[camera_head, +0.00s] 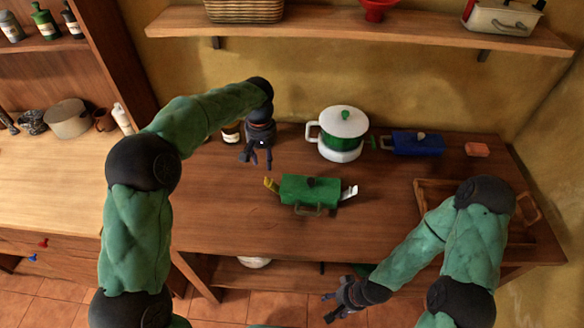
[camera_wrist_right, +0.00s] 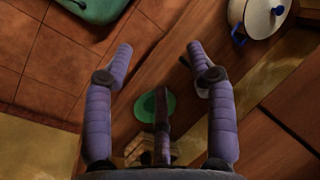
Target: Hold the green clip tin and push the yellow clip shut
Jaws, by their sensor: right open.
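A white clip (camera_head: 348,193) sticks out at the right end. My left gripper (camera_head: 257,162) points down, open and empty, above the counter behind and left of the yellow clip. My right gripper (camera_head: 330,306) is low in front of the counter's edge, apart from the tin. In the right wrist view its fingers (camera_wrist_right: 160,50) are spread with nothing between them.
A white and green pot (camera_head: 342,135) stands behind the tin. A blue tin (camera_head: 418,143) and a pinkish block (camera_head: 477,149) lie to the back right. A wooden tray (camera_head: 427,184) is partly hidden by my right arm. Bare counter lies left and front of the tin.

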